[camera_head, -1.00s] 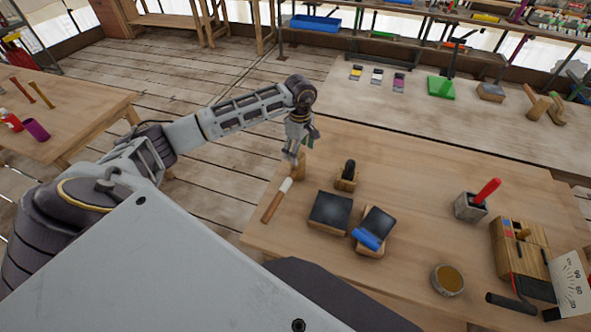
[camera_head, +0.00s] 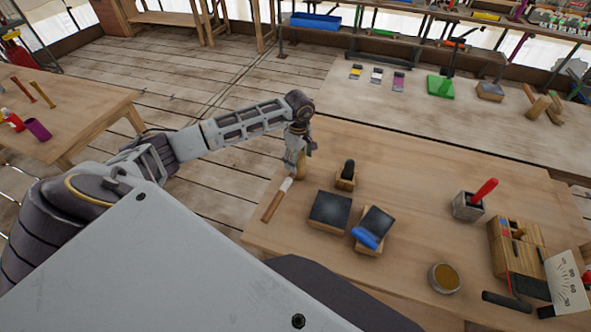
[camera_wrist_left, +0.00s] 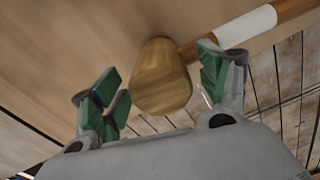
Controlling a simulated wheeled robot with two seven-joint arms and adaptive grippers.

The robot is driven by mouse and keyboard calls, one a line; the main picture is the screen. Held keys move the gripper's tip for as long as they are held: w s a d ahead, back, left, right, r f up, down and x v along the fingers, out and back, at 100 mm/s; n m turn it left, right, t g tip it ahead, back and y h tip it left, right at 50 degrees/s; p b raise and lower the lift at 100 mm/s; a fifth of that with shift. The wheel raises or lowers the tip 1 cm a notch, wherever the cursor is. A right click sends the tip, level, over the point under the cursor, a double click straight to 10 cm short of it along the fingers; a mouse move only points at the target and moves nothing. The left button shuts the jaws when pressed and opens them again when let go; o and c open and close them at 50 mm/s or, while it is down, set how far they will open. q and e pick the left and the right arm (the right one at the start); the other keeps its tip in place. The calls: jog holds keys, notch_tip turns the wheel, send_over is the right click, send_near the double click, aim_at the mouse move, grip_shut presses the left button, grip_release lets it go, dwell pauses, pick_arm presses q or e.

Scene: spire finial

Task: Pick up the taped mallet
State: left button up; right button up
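The taped mallet lies near the left edge of the workbench (camera_head: 430,190). Its handle (camera_head: 272,206) carries a white tape band (camera_head: 286,184), and its rounded wooden head is at the far end, partly covered by my left gripper (camera_head: 300,160) in the head view. In the left wrist view, the wooden head (camera_wrist_left: 161,77) shows between the two green-padded fingers of my left gripper (camera_wrist_left: 160,92). The fingers are apart, with visible gaps beside the head. The taped handle (camera_wrist_left: 246,27) runs off to the upper right there. My right gripper is not in view.
Close to the mallet's right are a small wooden block with a black knob (camera_head: 346,174), a dark-topped block (camera_head: 330,209) and another with a blue roll (camera_head: 366,238). A grey holder with a red handle (camera_head: 467,207) and a round tin (camera_head: 445,278) stand farther right.

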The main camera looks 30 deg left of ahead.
pick_arm(q)
jog(key=c, duration=1.1)
jog(key=shift+r, duration=0.15)
jog(key=shift+c, duration=0.2)
notch_tip(320, 180, up, 8)
jog(key=shift+r+b, duration=0.15)
jog(key=shift+b, duration=0.7)
jog(key=shift+r, duration=0.75)
